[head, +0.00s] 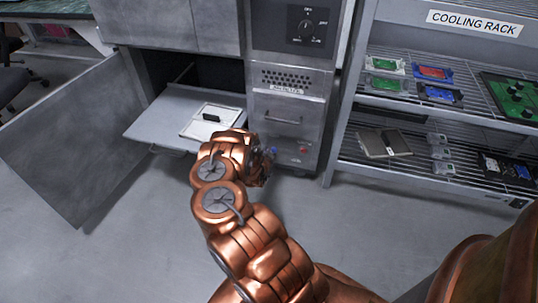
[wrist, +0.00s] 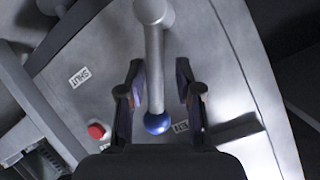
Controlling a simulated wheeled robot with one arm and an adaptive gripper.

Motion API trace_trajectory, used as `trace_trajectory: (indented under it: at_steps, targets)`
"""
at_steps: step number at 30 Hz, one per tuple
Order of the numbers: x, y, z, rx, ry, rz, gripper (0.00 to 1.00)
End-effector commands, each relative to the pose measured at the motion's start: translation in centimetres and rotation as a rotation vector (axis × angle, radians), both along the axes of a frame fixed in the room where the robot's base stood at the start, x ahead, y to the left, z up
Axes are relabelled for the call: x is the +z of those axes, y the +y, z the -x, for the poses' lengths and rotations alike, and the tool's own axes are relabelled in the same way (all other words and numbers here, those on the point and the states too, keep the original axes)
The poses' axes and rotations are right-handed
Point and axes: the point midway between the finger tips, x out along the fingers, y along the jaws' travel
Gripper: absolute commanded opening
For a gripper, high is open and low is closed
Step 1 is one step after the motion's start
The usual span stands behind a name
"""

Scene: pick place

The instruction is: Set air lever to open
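The air lever (wrist: 155,70) is a grey shaft with a blue ball knob (wrist: 157,123) at its end. In the wrist view it runs from a round pivot at the top down between my fingers. My gripper (wrist: 158,98) is open, one finger on each side of the shaft, with gaps visible. The knob lies beside a partly hidden label (wrist: 181,127). A label reading SHUT (wrist: 80,77) is off to the left. In the head view my gripper (head: 264,166) is at the front of the grey machine, and a bit of blue (head: 274,150) shows beside it.
A red knob (wrist: 96,130) sits on the panel left of my gripper. The grey machine (head: 290,110) has a drawer handle above. An open cabinet door and pulled-out shelf (head: 150,125) are to the left. The cooling rack (head: 350,130) stands close on the right.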

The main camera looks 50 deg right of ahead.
Motion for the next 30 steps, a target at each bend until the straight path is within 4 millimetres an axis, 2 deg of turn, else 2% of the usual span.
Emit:
trace_trajectory:
  at_steps: [14,30]
  targets:
    - [0.2,0.3,0.4,-0.004,0.0,-0.001,0.41]
    - [2.4,4.9,2.3,-0.006,-0.001,-0.004,0.41]
